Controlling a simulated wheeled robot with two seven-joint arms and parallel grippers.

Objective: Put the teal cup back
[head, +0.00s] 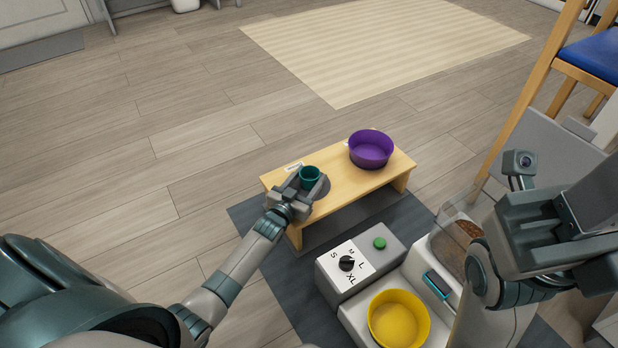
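The teal cup (309,173) is upright at the left part of a low wooden stand (345,192). My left gripper (307,185) reaches in from the lower left, with a finger on each side of the cup, and looks shut on it. A dark round spot (322,189) on the stand shows beside and partly behind the fingers. The cup's base is hidden by the gripper, so I cannot tell whether it touches the stand. My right arm (540,225) is at the right, close to the camera; its fingers cannot be made out clearly.
A purple bowl (371,149) stands on the stand's right part. In front are a grey box with a dial (346,263) and green button (379,243), a yellow bowl (398,320) and a clear bin of brown food (468,229). A blue-seated chair (592,55) is at right.

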